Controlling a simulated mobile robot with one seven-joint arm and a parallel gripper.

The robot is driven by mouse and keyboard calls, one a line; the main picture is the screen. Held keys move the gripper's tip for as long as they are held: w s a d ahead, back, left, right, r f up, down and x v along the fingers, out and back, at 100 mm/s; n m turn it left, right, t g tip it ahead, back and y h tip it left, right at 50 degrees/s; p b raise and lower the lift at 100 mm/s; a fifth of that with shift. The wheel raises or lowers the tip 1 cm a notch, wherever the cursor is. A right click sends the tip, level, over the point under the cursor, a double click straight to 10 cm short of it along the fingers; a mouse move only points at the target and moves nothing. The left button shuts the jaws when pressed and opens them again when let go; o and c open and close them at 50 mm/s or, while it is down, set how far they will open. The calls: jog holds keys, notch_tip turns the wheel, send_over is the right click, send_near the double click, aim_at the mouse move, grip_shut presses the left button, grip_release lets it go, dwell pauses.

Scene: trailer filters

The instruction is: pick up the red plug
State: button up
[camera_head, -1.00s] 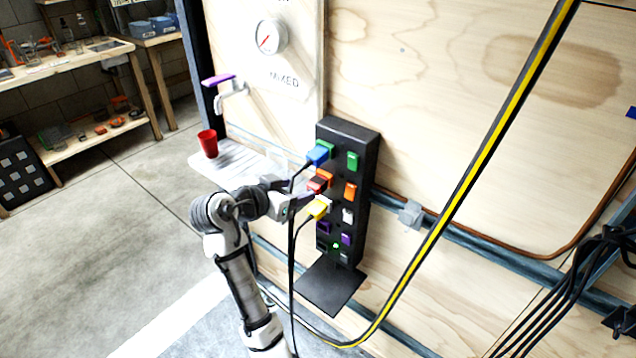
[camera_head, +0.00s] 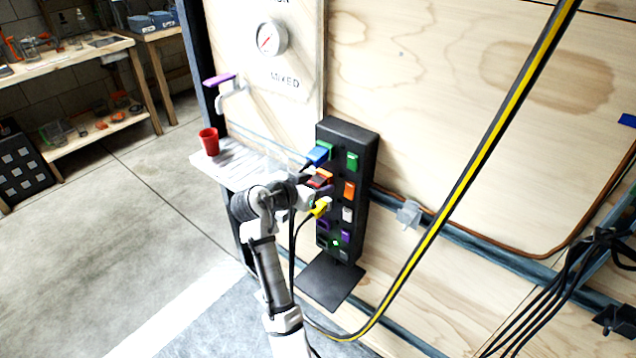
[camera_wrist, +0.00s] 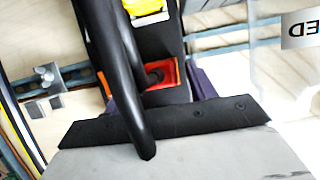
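The red plug (camera_head: 317,181) sits in the black socket strip (camera_head: 340,133) on the wooden wall, between the blue plug (camera_head: 317,155) and the yellow plug (camera_head: 320,207). My gripper (camera_head: 318,188) is right at the red plug and partly hides it. In the wrist view the purple fingers of my gripper (camera_wrist: 154,86) stand apart, on either side of an orange-red piece (camera_wrist: 168,74) at the strip. A thick black cable (camera_wrist: 122,90) crosses in front and hides part of it. Gaps show beside the fingers, and I cannot tell whether either touches the plug.
Black cables hang from the plugs close to my arm. A yellow-and-black hose (camera_head: 470,175) crosses in front of the wall at the right. A red cup (camera_head: 209,142) stands on a white shelf (camera_head: 238,172) left of the strip. A black flap (camera_head: 329,282) juts out below.

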jog(key=c, duration=1)
jog(key=shift+c, duration=0.2)
jog(key=shift+s+a+r, duration=0.1)
jog(key=shift+a+r, duration=0.05)
jog(key=shift+r, duration=0.1)
jog(key=r+p+v, duration=0.1)
jog(key=p+v, duration=0.6)
jog(key=v, duration=0.8)
jog(key=shift+r, duration=0.5)
jog(key=shift+s, duration=0.1)
jog(key=shift+s+a+f, duration=0.1)
jog(key=shift+s+a, duration=0.45)
jog(key=shift+s, duration=0.2)
jog(key=shift+s+a+f, duration=0.1)
jog(key=shift+s+a, duration=0.45)
jog(key=shift+s, duration=0.2)
